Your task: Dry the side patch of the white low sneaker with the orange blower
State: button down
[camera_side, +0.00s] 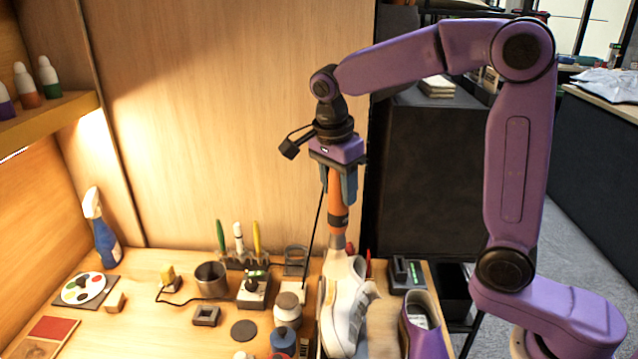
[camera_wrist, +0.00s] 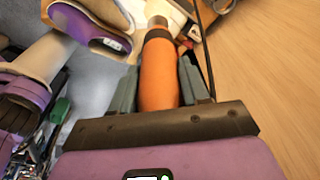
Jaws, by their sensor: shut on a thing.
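My gripper (camera_side: 338,182) is shut on the orange blower (camera_side: 337,205) and holds it upright with the nozzle down. In the wrist view the orange blower (camera_wrist: 157,72) sits between the two grey fingers. The white low sneaker (camera_side: 344,308) stands on the bench directly below. The nozzle is just above or against the sneaker's upper part; I cannot tell if they touch. In the wrist view a bit of white (camera_wrist: 170,14) shows past the nozzle end, and the blower hides most of what lies there. The side patch is not clearly distinguishable.
A purple shoe (camera_side: 422,328) stands right of the sneaker near the bench edge. A dark device (camera_side: 406,275) is behind it. Jars (camera_side: 288,308), a metal cup (camera_side: 211,278) and small blocks crowd the left. A thin cable rises beside the blower. A wooden wall stands behind.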

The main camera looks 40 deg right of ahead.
aim_at(346, 210)
jog(key=shift+s+f, duration=0.35)
jog(key=shift+f, duration=0.45)
jog(key=shift+s+f, duration=0.3)
jog(key=shift+f, duration=0.45)
jog(key=shift+s+f, duration=0.35)
jog(key=shift+f, duration=0.45)
jog(key=shift+w+d, duration=0.1)
jog(key=shift+w+d, duration=0.6)
jog(key=shift+d, duration=0.05)
jog(key=shift+s+a, duration=1.45)
jog(key=shift+w+d, duration=1.45)
jog(key=shift+w, duration=0.05)
dwell(0.5)
jog(key=shift+r, duration=0.15)
